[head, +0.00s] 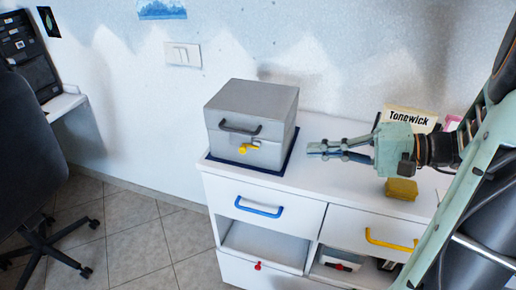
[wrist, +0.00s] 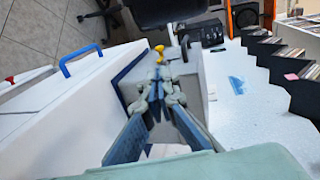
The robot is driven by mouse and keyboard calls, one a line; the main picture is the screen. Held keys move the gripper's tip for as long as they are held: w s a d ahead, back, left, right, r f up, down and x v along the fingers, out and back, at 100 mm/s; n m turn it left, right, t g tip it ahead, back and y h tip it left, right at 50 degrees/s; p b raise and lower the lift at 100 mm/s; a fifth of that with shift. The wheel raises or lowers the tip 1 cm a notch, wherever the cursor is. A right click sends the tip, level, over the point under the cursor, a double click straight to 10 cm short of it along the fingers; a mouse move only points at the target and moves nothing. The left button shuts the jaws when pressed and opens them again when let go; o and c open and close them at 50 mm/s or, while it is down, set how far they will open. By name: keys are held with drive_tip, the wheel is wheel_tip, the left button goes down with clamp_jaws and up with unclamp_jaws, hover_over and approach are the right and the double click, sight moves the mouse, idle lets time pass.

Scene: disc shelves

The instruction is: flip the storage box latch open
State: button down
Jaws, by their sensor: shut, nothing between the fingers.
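The storage box (head: 252,120) is grey with a lid and a dark handle (head: 240,129) on its front. It stands on a dark blue mat (head: 212,157) on top of the white cabinet. A yellow latch (head: 249,148) sits on the box front below the handle. In the wrist view the yellow latch (wrist: 160,50) shows just beyond my fingertips. My gripper (head: 312,149) is shut and empty, to the right of the box and apart from it in the head view. In the wrist view my gripper (wrist: 157,92) covers much of the box (wrist: 195,75).
The white cabinet top (head: 310,128) is clear between box and gripper. A yellow block (head: 401,189) and a "Tonewick" sign (head: 409,117) are at the right. Drawers below have a blue handle (head: 259,207) and a yellow handle (head: 391,240). An office chair (head: 30,150) stands left.

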sight(244, 148)
drive_tip(key=b+x, duration=0.1)
drive_tip(key=x, duration=1.2)
drive_tip(key=shift+a+f+b, duration=0.15)
drive_tip(key=shift+a+b, duration=0.15)
drive_tip(key=shift+a, duration=0.05)
drive_tip(key=shift+w+a, duration=0.1)
drive_tip(key=shift+w+a+b, duration=0.25)
drive_tip(key=shift+a+b, duration=0.1)
drive_tip(key=shift+a, duration=0.35)
drive_tip(key=shift+w+a+b, duration=0.25)
drive_tip(key=shift+a+b, duration=0.1)
drive_tip(key=shift+a, duration=0.3)
drive_tip(key=shift+d, duration=0.1)
